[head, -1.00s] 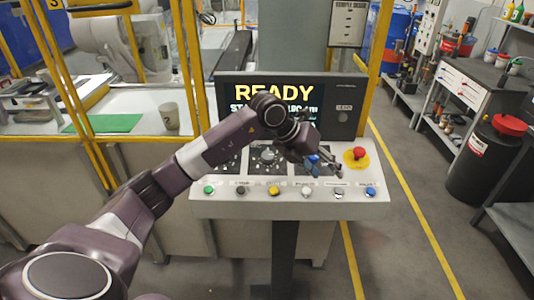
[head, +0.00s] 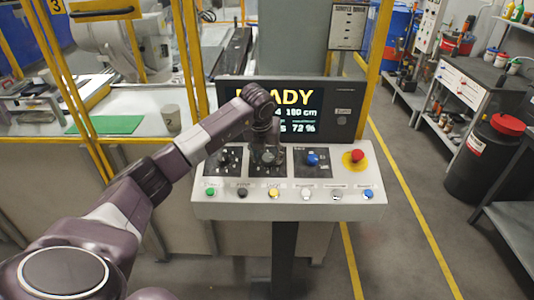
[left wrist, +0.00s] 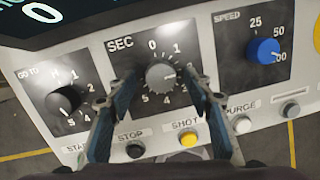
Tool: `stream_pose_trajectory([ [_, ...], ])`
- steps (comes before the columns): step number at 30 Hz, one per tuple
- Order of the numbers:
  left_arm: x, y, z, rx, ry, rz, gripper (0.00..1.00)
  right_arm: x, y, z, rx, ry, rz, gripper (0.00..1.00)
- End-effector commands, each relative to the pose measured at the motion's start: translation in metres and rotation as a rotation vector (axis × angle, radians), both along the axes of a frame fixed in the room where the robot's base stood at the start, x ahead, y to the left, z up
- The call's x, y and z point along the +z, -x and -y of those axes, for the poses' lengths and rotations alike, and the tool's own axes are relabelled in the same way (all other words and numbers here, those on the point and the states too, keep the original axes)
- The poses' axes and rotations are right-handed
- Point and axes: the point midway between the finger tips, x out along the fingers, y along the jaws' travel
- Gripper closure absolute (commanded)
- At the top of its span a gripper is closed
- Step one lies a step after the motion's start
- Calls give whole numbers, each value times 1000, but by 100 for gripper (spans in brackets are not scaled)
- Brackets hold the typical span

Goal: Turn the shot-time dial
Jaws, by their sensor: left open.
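The shot-time dial (left wrist: 161,77) is a grey knob on a dark panel marked SEC, with numbers around it. In the left wrist view my left gripper (left wrist: 163,84) is open, with one blue-grey finger on each side of this dial. I cannot tell whether the fingers touch it. In the head view my left gripper (head: 266,150) is over the middle dial panel and partly hides it. My right gripper is not in view.
A black GO TO dial (left wrist: 63,100) is on the left and a blue SPEED dial (left wrist: 263,51) on the right. Several push buttons, including a yellow one (head: 274,193), line the console's front. A red mushroom button (head: 356,156) is at the right. The screen (head: 310,115) stands behind.

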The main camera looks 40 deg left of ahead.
Motion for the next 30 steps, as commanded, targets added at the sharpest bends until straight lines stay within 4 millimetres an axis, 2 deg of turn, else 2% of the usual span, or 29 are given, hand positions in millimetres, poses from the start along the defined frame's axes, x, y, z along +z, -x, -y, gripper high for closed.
stream_pose_trajectory([
  [8,-3,-1,0,-1,0,0,53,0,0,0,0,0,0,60],
  [20,-2,-1,0,-1,0,0,95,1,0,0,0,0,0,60],
  [30,-3,-1,0,50,11,10,95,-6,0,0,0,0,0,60],
])
